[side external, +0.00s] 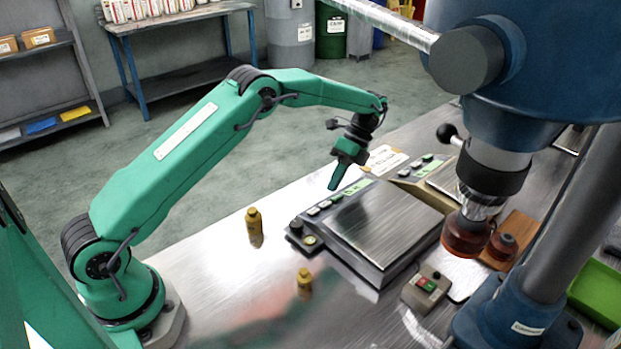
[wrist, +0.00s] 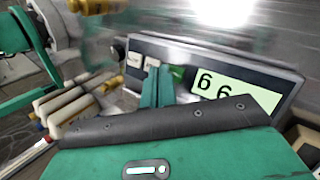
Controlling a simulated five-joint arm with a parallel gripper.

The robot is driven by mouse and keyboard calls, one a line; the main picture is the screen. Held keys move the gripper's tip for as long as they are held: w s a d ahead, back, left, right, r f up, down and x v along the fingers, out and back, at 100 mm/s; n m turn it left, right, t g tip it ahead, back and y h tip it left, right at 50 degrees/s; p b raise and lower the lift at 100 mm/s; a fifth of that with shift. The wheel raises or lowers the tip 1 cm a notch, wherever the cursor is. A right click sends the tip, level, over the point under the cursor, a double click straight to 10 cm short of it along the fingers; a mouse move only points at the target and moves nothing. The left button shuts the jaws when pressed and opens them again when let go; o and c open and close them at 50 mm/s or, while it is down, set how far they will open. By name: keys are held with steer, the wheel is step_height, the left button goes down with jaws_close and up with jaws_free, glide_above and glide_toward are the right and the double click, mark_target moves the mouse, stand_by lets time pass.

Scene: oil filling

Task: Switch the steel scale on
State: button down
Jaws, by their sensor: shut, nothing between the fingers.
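The front scale (side external: 388,225) has a wide brushed-steel plate and a dark body, with a strip of pale buttons (side external: 325,205) and a pale green display (side external: 357,188) along its far left edge. My gripper (side external: 333,187) is shut and empty, pointing down at this strip near the buttons and display. In the wrist view the shut green fingers (wrist: 158,88) overlap the panel (wrist: 200,65) between pale buttons (wrist: 135,60) and the lit display (wrist: 236,95), which carries dark figures. I cannot tell whether the fingertips touch a button.
A second, beige-sided scale (side external: 410,183) stands behind the first. Two small yellow bottles (side external: 254,227) (side external: 304,282) stand on the steel table to the left. A blue press (side external: 470,60) and a small box with red and green buttons (side external: 427,288) are on the right.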

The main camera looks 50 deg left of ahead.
steer(key=shift+r, duration=0.1)
steer(key=shift+a+r, duration=0.3)
steer(key=shift+r, duration=0.45)
steer(key=shift+a+r, duration=0.25)
steer(key=shift+r, duration=0.5)
steer(key=shift+a+r, duration=0.3)
steer(key=shift+r, duration=0.45)
steer(key=s+d+r+n+t, duration=0.1)
steer(key=s+r+n+t, duration=0.25)
steer(key=s+r, duration=0.35)
steer(key=s+r+n+t, duration=0.3)
steer(key=s+r+n, duration=0.1)
steer(key=r, duration=0.5)
steer(key=s+f+n+t, duration=0.1)
steer(key=s+n+t, duration=0.5)
steer(key=s, duration=1.1)
steer(key=shift+s+d+f+n, duration=0.25)
steer(key=shift+s+d+n, duration=0.2)
steer(key=shift+n, duration=0.3)
